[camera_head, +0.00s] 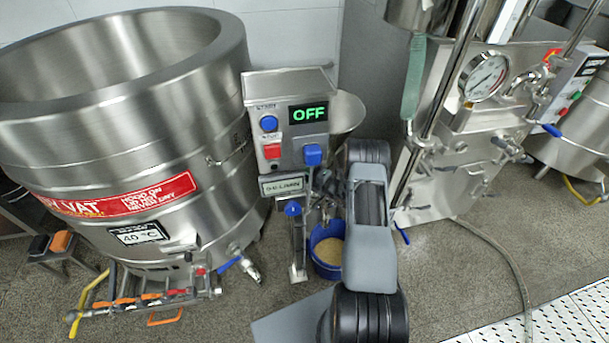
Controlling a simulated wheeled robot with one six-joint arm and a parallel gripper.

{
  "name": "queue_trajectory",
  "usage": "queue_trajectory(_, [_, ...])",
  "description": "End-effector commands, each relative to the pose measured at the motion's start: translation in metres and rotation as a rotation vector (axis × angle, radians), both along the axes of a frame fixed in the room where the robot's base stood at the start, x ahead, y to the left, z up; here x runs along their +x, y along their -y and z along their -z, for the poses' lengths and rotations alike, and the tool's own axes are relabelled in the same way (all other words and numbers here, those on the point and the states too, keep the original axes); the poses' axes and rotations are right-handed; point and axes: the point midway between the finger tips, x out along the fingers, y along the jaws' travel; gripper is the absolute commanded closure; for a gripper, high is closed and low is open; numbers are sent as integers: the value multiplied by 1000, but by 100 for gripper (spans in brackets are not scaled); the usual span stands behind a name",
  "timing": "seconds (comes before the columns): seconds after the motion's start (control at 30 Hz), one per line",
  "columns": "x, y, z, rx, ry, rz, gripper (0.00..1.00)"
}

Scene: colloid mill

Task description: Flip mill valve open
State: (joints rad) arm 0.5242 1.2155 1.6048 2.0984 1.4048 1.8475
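The mill's steel control box (291,130) stands mid-view with a green "OFF" display, a blue button (268,123) and a red button (272,151). A blue square-topped handle (312,155) is at its lower right. A second blue handle (293,208) sits lower on the steel post. I cannot tell for certain which of them is the mill valve. My gripper (325,186) is small and dark, just below the square-topped handle and in front of the mill. Whether it touches either handle is unclear. My arm hides part of the mill's right side.
A large steel vat (110,100) with a red label fills the left, with pipes and valves at its foot. A blue bucket (327,262) of grainy material stands below the mill. Steel equipment with a gauge (486,77) stands right. A hose (510,262) lies on the floor.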

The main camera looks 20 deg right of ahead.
Motion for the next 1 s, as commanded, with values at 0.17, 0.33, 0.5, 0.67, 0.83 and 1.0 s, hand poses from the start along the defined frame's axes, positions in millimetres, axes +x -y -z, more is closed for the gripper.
queue_trajectory(0.17, [0, 0, 0, 0, 0, 0, 72])
queue_trajectory(0.33, [0, 0, 0, 0, 0, 0, 88])
queue_trajectory(0.5, [0, 0, 0, 0, 0, -1, 100])
queue_trajectory(0.67, [0, 0, 0, 0, 0, -1, 100])
queue_trajectory(0.83, [0, -13, 0, 1, -2, -4, 100])
queue_trajectory(1.0, [1, -10, 1, 0, 0, -29, 100])
